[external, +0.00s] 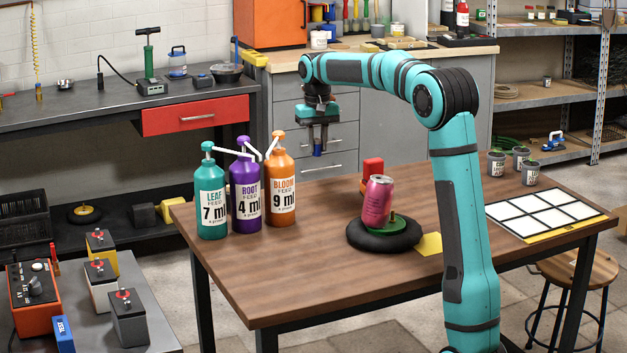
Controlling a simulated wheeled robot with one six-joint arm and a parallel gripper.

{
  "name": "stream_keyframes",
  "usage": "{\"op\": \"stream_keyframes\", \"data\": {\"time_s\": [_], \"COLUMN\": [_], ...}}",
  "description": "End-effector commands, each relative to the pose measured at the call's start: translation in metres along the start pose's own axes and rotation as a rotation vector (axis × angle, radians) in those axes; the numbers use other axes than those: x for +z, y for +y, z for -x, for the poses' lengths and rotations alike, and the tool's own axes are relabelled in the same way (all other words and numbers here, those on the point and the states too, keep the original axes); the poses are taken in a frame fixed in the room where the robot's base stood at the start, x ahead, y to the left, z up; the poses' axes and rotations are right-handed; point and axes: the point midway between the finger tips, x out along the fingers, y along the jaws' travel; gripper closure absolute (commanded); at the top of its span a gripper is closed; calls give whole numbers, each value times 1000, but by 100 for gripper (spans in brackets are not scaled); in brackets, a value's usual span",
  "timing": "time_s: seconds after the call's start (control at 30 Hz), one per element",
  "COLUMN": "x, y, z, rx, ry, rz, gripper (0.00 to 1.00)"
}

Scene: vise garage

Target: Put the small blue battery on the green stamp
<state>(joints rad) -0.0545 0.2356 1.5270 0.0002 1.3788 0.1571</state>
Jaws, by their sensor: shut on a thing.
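My gripper (317,145) is shut on a small blue object, apparently the blue battery (317,149), and holds it upright in the air beyond the table's back edge, above and behind the bottles. A green round piece (402,228) with a small knob, perhaps the green stamp, lies on a black round cushion (362,239) on the wooden table. A pink can (377,203) stands slightly tilted on or against the green piece and hides part of it. My gripper is well above and to the left of it.
Teal (211,205), purple (244,198) and orange (280,193) pump bottles stand at the table's left. A red object (372,167) sits behind the can. A yellow sheet (429,244), white grid board (545,212) and small pots lie rightward. The table's front left is clear.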

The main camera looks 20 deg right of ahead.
Motion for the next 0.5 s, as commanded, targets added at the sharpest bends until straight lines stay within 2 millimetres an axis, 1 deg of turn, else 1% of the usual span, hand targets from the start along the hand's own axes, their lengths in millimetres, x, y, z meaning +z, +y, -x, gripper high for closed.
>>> {"op": "stream_keyframes", "data": {"time_s": [0.07, 0.13, 0.17, 0.27, 0.47, 0.5], "x": [-1, -4, -6, -15, -34, -38], "y": [3, 10, 15, 40, 111, 127], "z": [0, 2, 3, 7, 20, 22], "rx": [0, 0, 0, 0, 0, 0], "ry": [0, 0, 0, -1, 1, 1], "rz": [-4, -14, -20, -52, -142, -161], "gripper": [100, 100, 100, 100, 100, 100]}}
